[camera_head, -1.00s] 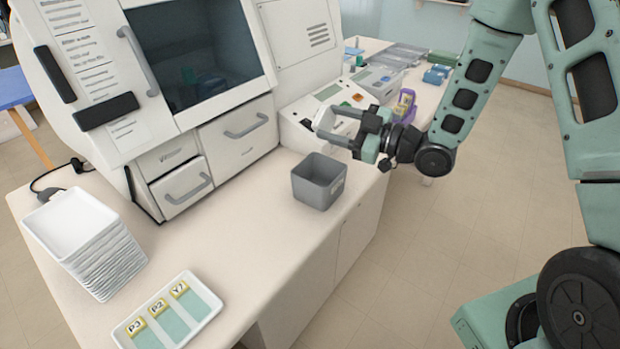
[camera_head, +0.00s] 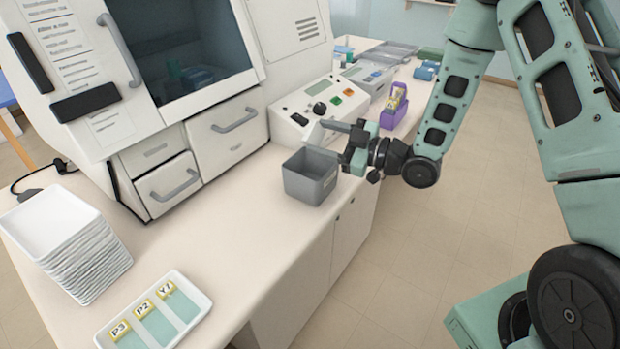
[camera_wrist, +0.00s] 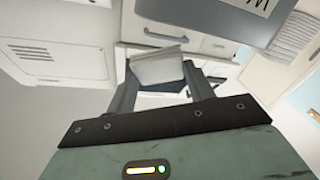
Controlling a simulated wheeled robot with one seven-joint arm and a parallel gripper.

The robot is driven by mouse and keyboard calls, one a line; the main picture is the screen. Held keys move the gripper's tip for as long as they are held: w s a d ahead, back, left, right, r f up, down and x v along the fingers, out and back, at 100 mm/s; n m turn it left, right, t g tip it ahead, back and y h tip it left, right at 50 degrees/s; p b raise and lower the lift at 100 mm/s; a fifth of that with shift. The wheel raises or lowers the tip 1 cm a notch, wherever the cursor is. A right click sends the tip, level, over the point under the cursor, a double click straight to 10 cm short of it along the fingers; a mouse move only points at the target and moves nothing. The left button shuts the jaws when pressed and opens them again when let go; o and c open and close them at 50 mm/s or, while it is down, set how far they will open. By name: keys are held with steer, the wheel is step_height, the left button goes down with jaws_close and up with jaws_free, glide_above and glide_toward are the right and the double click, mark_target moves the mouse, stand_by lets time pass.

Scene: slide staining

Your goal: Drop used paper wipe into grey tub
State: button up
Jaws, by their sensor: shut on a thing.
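The grey tub (camera_head: 311,186) stands on the white counter near its right edge, in front of the control panel. In the wrist view the tub (camera_wrist: 232,22) shows at the upper right, with part of a label. My gripper (camera_head: 328,139) is just above and behind the tub's right side in the head view. In the wrist view my gripper (camera_wrist: 160,80) is shut on the pale paper wipe (camera_wrist: 158,68), which sits between the fingertips. The wipe is hard to make out in the head view.
A stack of white trays (camera_head: 85,262) and a tray with labelled slides (camera_head: 190,312) are on the left of the counter. A white machine with drawers (camera_head: 168,185) stands behind. A purple holder (camera_head: 393,113) is beyond my gripper. The counter's middle is clear.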

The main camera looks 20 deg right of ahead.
steer(key=o, duration=1)
steer(key=shift+o, duration=0.2)
steer(key=shift+d, duration=0.1)
steer(key=b+v, duration=0.5)
steer(key=v, duration=1.2)
steer(key=shift+s, duration=0.15)
steer(key=w+a+f+m+g+h, duration=0.2)
steer(key=a+g+h, duration=0.15)
steer(key=a, duration=0.25)
steer(key=w+a+f+m+g+h, duration=0.1)
steer(key=w+a+f+g+h, duration=0.1)
steer(key=a+h, duration=0.35)
steer(key=s+a+r+m+g+h, duration=0.1)
steer(key=s+a+m+g, duration=0.1)
steer(key=s, duration=0.9)
steer(key=s+a+r+m+g+h, duration=0.1)
steer(key=s+a+g, duration=0.4)
steer(key=s, duration=0.7)
steer(key=shift+s+a+r+m+h, duration=0.2)
steer(key=shift+a+r+m+h, duration=0.2)
steer(key=shift+a+r+h, duration=0.5)
